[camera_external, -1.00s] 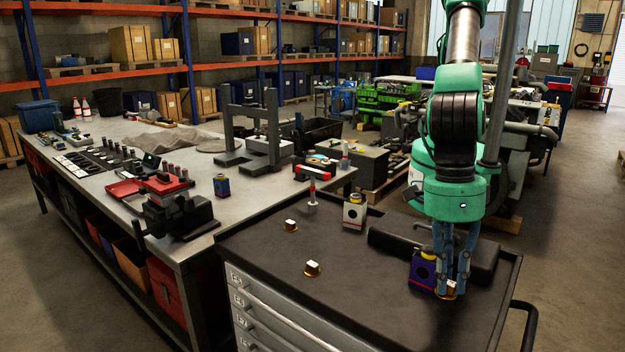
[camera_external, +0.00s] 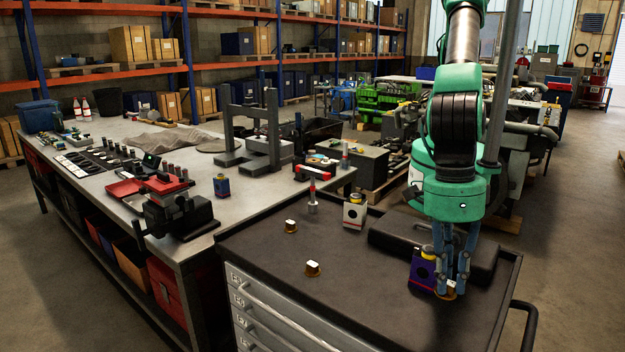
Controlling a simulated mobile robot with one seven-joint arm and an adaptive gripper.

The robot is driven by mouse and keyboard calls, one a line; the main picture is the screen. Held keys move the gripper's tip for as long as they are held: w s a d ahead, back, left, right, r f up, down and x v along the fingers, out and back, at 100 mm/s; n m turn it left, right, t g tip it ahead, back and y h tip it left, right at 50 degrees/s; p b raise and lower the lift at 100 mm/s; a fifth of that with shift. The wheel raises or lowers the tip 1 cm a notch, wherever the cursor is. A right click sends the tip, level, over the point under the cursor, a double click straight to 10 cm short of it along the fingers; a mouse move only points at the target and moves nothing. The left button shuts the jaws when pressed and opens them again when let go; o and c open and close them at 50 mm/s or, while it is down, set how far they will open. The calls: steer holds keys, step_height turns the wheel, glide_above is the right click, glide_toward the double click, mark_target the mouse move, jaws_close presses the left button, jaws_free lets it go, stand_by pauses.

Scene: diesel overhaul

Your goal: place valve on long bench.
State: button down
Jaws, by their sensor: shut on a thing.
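My gripper (camera_external: 454,289) points down at the right side of the dark cart top (camera_external: 370,308). It is shut on a small brass-coloured piece with a white top (camera_external: 449,294), low at the cart surface. I cannot tell whether the piece touches the cart. The fingers partly hide it. Two similar pieces stand apart on the cart, one at the front (camera_external: 312,269) and one farther back (camera_external: 291,227). No label shows which thing is the valve. The long bench (camera_external: 236,204) stands to the left of the cart, with items on its grey top.
A vise (camera_external: 175,212) occupies the bench's near end.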

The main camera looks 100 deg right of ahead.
steer(key=shift+w+d, duration=0.1)
steer(key=shift+w, duration=0.05)
steer(key=w+d+f+m+b, duration=0.1)
steer(key=w+d+m+b, duration=0.1)
steer(key=w+d, duration=1.1)
steer(key=w+d+f+m+b, duration=0.2)
steer(key=w+d+m, duration=0.2)
steer(key=w+d, duration=0.8)
steer(key=w+d+f+m+t+b, duration=0.1)
steer(key=w+d+f+m+b, duration=0.1)
steer(key=w+d, duration=1.1)
steer(key=shift+w+d+m, duration=0.3)
steer(key=shift+d+m, duration=0.2)
steer(key=shift+d, duration=0.25)
steer(key=w+d+f+m+b, duration=0.15)
steer(key=w+d, duration=0.35)
steer(key=d, duration=0.8)
steer(key=m+t+b, duration=0.1)
steer(key=m+b, duration=0.3)
steer(key=m, duration=0.4)
glide_above(242, 192)
step_height(242, 192, down, 3)
steer(key=shift+f+n+h, duration=0.15)
steer(key=shift+n+h, duration=0.1)
steer(key=shift+h, duration=0.05)
steer(key=shift+f+b, duration=0.3)
steer(key=shift+f, duration=2.85)
